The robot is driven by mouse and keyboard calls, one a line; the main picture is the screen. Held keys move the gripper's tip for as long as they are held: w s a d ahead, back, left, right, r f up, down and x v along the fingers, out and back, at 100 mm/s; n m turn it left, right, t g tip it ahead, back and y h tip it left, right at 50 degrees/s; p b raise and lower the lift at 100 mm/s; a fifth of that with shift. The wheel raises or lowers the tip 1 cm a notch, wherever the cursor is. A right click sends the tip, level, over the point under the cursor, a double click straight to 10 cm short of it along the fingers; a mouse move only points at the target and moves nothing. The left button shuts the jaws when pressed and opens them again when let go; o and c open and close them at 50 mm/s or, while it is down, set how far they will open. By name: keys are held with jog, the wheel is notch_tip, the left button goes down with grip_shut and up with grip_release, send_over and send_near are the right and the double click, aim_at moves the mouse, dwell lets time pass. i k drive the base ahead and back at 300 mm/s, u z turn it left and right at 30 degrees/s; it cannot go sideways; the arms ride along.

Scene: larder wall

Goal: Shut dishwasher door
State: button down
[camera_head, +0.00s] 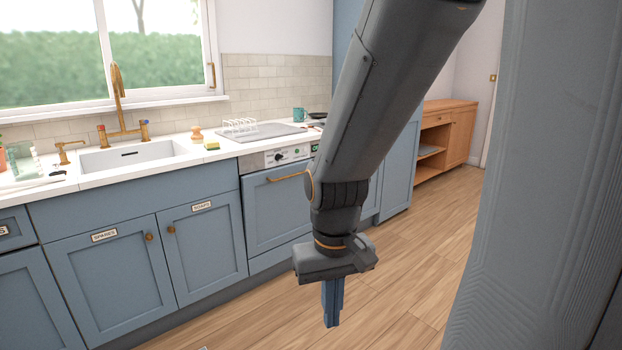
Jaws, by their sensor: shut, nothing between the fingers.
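The dishwasher door (272,215) is a blue panel with a brass bar handle (285,176) near its top, below a light control strip (280,157) with a dark knob. The door stands upright and looks about level with the cabinet fronts beside it; a small gap cannot be ruled out. My arm hides its right part. My gripper (332,305) points down over the wooden floor in front of the dishwasher. Its blue fingers are together and hold nothing. It appears apart from the door.
A white sink (135,155) with a brass tap (118,95) is at the left, above blue cupboards (110,255). A wooden cabinet (460,130) is behind. The floor (410,270) is clear.

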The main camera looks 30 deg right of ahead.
aim_at(276, 205)
jog(key=z, duration=0.7)
jog(key=i, duration=1.4)
jog(key=u, duration=0.55)
jog(key=i, duration=0.5)
jog(key=u, duration=0.4)
